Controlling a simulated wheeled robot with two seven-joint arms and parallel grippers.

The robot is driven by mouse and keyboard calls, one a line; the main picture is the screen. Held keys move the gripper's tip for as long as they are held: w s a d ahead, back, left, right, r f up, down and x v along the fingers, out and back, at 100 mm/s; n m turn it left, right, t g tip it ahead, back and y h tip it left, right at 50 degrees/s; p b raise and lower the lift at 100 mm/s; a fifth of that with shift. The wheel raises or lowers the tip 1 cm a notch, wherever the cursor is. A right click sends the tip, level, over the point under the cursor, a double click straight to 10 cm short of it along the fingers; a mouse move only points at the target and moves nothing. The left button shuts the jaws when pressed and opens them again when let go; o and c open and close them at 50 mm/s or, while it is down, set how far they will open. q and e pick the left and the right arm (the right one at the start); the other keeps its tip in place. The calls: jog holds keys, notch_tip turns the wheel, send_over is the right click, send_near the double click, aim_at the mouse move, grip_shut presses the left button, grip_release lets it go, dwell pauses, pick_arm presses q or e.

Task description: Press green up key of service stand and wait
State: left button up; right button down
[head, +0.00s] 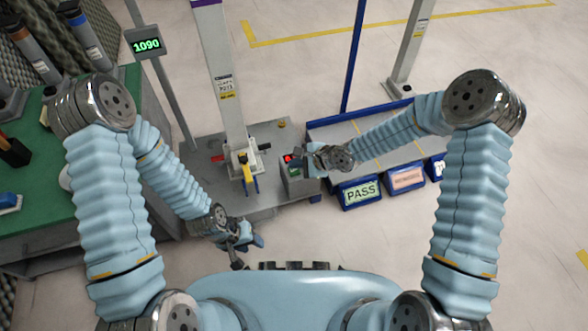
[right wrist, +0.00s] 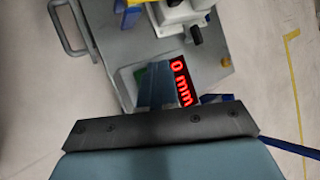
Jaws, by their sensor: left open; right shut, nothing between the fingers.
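The service stand has a tall pale column (head: 228,90) on a grey base plate (head: 262,190). A small grey control box (head: 297,186) stands at the base's right side. Its red display (right wrist: 181,82) reads "0 mm" in the right wrist view; part may be covered. The green key (right wrist: 139,77) shows as a sliver beside my right gripper's fingers, which hide the rest. My right gripper (head: 303,162) is shut and empty at the box; I cannot tell whether it touches the key. My left gripper (head: 243,242) is open and empty, low in front of the base.
A green-topped bench (head: 40,190) stands at the left. A blue-edged grey table (head: 345,135) with PASS bin (head: 360,192) and other bins lies right of the box. Open floor lies beyond, with yellow lines.

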jog(key=shift+f, duration=0.4)
